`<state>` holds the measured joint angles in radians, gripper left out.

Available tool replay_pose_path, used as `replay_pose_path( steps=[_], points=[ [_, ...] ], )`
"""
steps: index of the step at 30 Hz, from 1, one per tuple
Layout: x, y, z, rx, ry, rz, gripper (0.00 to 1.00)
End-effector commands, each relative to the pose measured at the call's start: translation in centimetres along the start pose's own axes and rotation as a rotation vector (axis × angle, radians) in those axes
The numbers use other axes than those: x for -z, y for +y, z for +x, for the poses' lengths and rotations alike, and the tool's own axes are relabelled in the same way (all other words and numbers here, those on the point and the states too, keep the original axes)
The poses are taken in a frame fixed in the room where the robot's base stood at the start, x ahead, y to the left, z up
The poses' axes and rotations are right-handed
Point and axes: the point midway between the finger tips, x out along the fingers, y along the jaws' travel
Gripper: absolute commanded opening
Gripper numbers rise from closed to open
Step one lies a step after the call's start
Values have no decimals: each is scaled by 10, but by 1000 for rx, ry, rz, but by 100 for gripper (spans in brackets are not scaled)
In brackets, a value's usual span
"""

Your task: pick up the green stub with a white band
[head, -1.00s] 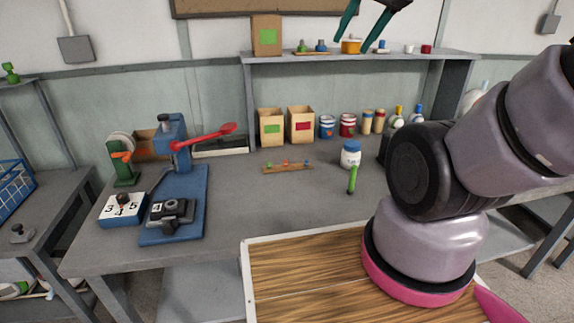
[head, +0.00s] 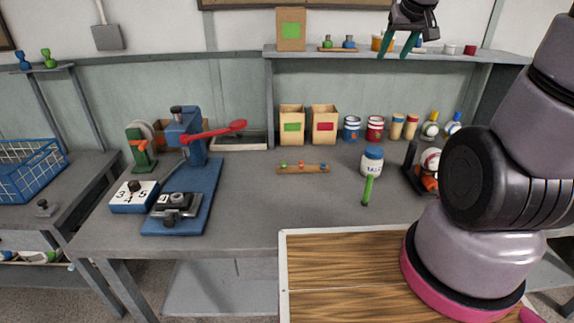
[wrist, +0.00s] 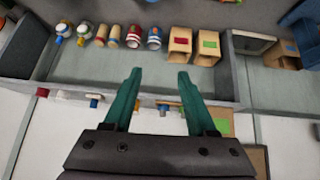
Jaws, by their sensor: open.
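A small green stub (head: 284,165) sits at the left end of a short wooden strip (head: 303,170) on the table, beside an orange stub (head: 301,164) and a blue stub (head: 322,165). A larger green piece (head: 327,41) stands on the wall shelf. Two pieces, one green (head: 48,60), stand on the far left shelf. I cannot make out a white band on any green piece. My gripper (head: 394,53) is open, fingers down, high in front of the wall shelf, above and right of the strip. In the wrist view my gripper (wrist: 159,75) has nothing between its fingers.
The wall shelf (head: 400,54) carries small items below and behind my gripper. A blue press (head: 190,150) with a red lever stands left on the table. A white jar (head: 371,161) and a green-handled tool (head: 367,190) are right of the strip. Table space before the strip is clear.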

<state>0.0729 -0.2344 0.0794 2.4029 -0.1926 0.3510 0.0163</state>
Motion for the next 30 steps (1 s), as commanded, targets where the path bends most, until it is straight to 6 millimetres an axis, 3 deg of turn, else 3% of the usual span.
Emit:
replay_pose_path(
  steps=[7, 14, 21, 25, 30],
  points=[
    [16, -12, 108, 43, 31, -244, 57],
    [2, -46, 210, 185, 94, -450, 57],
    [-48, -100, 297, 415, 190, -589, 57],
    [-86, -134, 328, 559, 261, -621, 57],
    [-128, -171, 348, 717, 356, -621, 57]
  ],
)
